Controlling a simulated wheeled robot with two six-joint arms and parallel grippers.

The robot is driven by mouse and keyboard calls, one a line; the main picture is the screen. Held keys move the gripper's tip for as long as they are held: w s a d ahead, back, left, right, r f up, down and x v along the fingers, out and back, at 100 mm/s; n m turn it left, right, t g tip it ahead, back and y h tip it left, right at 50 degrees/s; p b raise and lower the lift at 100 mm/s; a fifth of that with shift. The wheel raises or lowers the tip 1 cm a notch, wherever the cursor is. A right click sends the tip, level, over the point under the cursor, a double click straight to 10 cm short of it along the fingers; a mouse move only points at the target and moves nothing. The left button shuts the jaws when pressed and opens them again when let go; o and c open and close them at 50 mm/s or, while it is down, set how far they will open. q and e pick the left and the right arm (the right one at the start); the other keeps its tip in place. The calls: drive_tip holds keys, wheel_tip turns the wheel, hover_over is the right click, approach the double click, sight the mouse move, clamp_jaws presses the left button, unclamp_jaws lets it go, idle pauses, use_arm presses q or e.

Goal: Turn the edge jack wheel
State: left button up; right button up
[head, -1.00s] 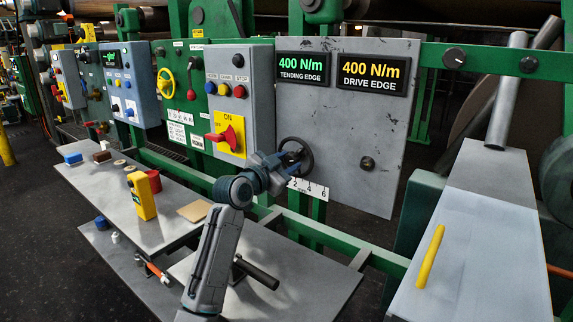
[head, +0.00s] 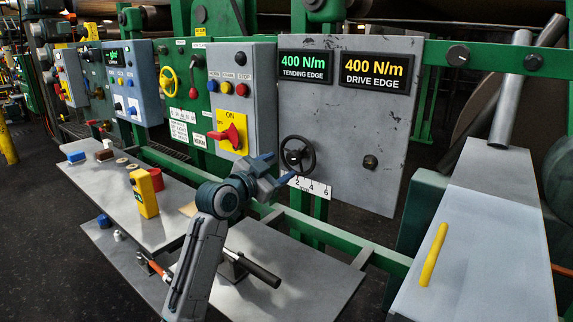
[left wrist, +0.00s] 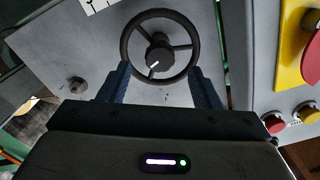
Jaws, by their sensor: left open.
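The edge jack wheel (head: 297,155) is a dark handwheel with a round hub on the grey panel (head: 345,155), just above the white numbered scale (head: 310,187). My left gripper (head: 277,169) is open, just left of and below the wheel, with nothing between its fingers. In the left wrist view the wheel (left wrist: 160,47) shows whole, with spokes and a white mark on its hub. There the fingers (left wrist: 160,88) stand apart near the wheel's lower rim; I cannot tell whether they touch it. My right gripper is not in view.
Two displays (head: 375,70) above the wheel both read 400 N/m. A red switch on a yellow plate (head: 231,131) is on the box left of the wheel. A small dark knob (head: 370,162) is to its right. A grey shelf (head: 300,260) with a black handle lies below.

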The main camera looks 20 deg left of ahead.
use_arm(q)
drive_tip(key=shift+v, duration=2.9)
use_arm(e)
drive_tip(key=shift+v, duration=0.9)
